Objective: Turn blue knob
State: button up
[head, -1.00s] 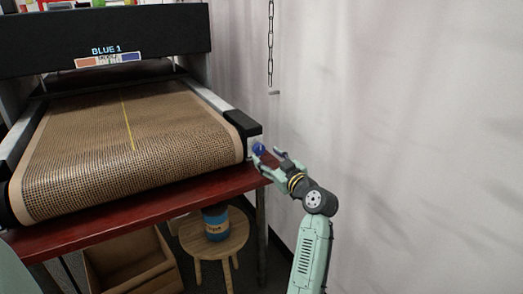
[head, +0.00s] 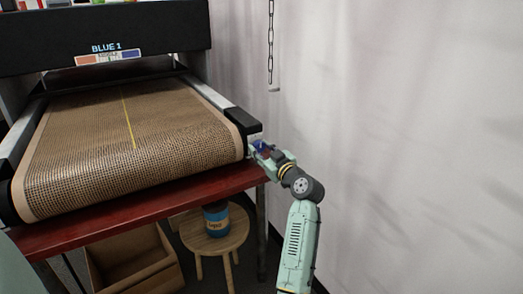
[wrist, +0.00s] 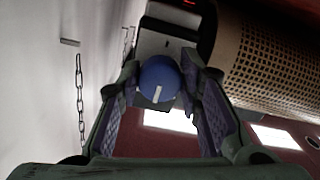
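The blue knob (head: 262,147) is on the front right corner of the conveyor machine. In the wrist view the round knob (wrist: 158,74) sits on a grey end plate, with a white mark on its lower part. My gripper (head: 266,149) is at the knob. In the wrist view the two fingers of my gripper (wrist: 161,66) stand apart, one on each side of the knob. The fingertips are close to its sides, and I cannot tell whether they touch it. The display (head: 106,48) on the machine's top reads "BLUE 1".
The mesh conveyor belt (head: 130,140) lies left of my gripper, on a red table (head: 130,208). A chain (head: 271,45) hangs by the pale wall on the right. A stool (head: 217,240) with a blue can and a cardboard box (head: 135,265) are below the table.

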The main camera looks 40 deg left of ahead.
jog(key=c, duration=0.6)
jog(key=m, duration=0.7)
jog(key=shift+s, duration=0.1)
jog(key=m+p, duration=0.1)
jog(key=m, duration=0.2)
jog(key=m+p, duration=0.1)
jog(key=m, duration=0.1)
jog(key=shift+s+a+r+m+p, duration=0.1)
jog(key=shift+r+m+p, duration=0.1)
jog(key=shift+m+p, duration=1.55)
jog(key=shift+m, duration=1.25)
